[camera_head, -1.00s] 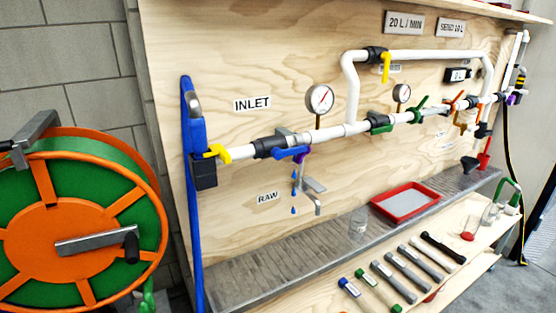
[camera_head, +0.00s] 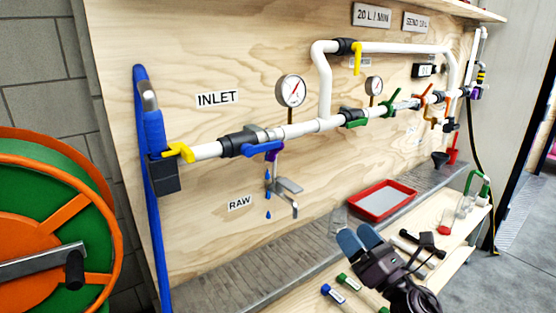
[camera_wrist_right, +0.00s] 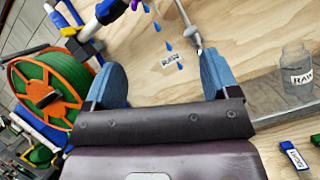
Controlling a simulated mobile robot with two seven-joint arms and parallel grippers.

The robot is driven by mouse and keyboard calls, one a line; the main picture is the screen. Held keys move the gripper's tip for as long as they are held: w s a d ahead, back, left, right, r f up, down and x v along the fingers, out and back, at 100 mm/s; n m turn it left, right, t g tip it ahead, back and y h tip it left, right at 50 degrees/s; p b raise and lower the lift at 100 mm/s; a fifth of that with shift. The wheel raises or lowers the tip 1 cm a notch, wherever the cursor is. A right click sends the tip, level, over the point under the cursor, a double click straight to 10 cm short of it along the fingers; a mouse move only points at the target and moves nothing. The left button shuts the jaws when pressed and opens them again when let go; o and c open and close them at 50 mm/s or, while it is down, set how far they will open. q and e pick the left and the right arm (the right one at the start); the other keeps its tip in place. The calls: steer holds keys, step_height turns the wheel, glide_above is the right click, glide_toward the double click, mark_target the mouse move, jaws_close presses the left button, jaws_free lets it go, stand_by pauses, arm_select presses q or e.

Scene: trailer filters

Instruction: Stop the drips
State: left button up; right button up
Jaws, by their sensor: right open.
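Blue drops (camera_head: 267,188) hang in a line below a blue lever (camera_head: 258,149) with a purple part, on the white pipe right of the yellow inlet handle (camera_head: 180,152). They are beside a grey metal tap (camera_head: 288,187), above and right of the RAW label (camera_head: 240,203). The drops also show in the right wrist view (camera_wrist_right: 168,45). My right gripper (camera_head: 359,238) is open and empty, in front of the bench and to the lower right of the drops. Its blue fingers frame the RAW label in the right wrist view. My left gripper is out of view.
A red tray (camera_head: 382,201) is further right. Several tools lie on the lower shelf. A hose reel (camera_head: 40,225) is at the left.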

mark_target(275, 151)
steer(key=w+a+r+n+g+y+b, duration=0.1)
steer(key=w+a+r+n+g+y, duration=0.1)
steer(key=w+a+r+n, duration=0.3)
steer(key=w+a+r+n+g+y+b, duration=0.2)
steer(key=w+a+r+n+g, duration=0.2)
steer(key=w+a+n, duration=0.6)
step_height(275, 151, up, 2)
steer(key=n, duration=0.2)
steer(key=shift+w+a+r+n, duration=0.2)
steer(key=shift+a+r+n, duration=0.1)
steer(key=shift+n, duration=0.1)
steer(key=c, duration=0.9)
